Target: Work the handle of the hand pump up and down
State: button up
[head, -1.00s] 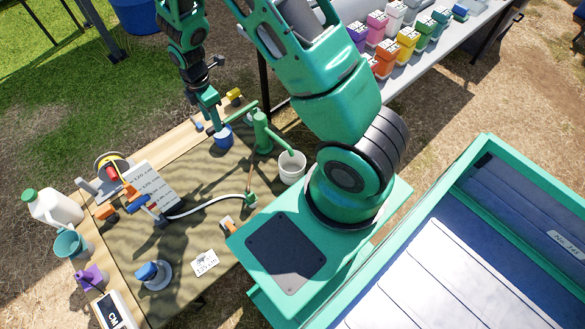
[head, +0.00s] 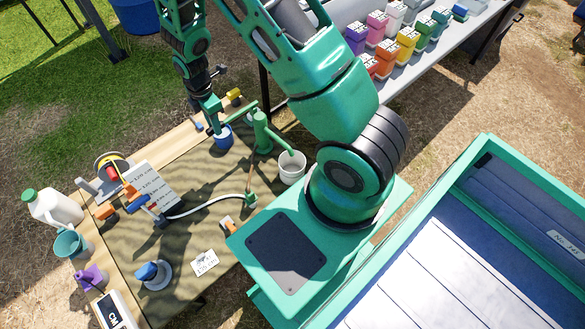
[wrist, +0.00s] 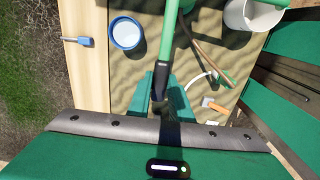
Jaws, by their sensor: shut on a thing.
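The green hand pump (head: 262,132) stands on the wooden table, its spout over a white bucket (head: 291,169). Its handle (head: 242,110) reaches out to the left toward my gripper (head: 211,112). In the wrist view the green handle (wrist: 169,38) runs down to a dark end grip (wrist: 160,78). My gripper (wrist: 160,100) is shut on that grip, with a green finger on each side. The bucket also shows in the wrist view (wrist: 243,16). I cannot tell whether water is flowing from the spout.
A blue-rimmed container (head: 223,138) stands just below my gripper. A white hose (head: 205,207) runs left from a green fitting. Coloured bottles (head: 408,42) stand on another table.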

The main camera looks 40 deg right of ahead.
jog(key=shift+w+d+r+y, duration=0.1)
jog(key=shift+d+r+y, duration=0.45)
jog(key=shift+r+y, duration=0.25)
jog(key=shift+s+d+r+y, duration=0.1)
jog(key=shift+d+r+y, duration=0.5)
jog(key=shift+r, duration=0.3)
jog(key=shift+w+d+r+y, duration=0.1)
jog(key=shift+d+r+y, duration=0.4)
jog(key=shift+r+y, duration=0.3)
jog(key=shift+d+r+y, duration=0.3)
jog(key=shift+r+y, duration=0.1)
jog(key=shift+r, duration=0.15)
jog(key=shift+d+r+y, duration=0.3)
jog(key=shift+r+y, duration=0.1)
jog(key=shift+r, duration=0.15)
jog(key=shift+r+y, duration=0.7)
jog(key=shift+r, duration=0.2)
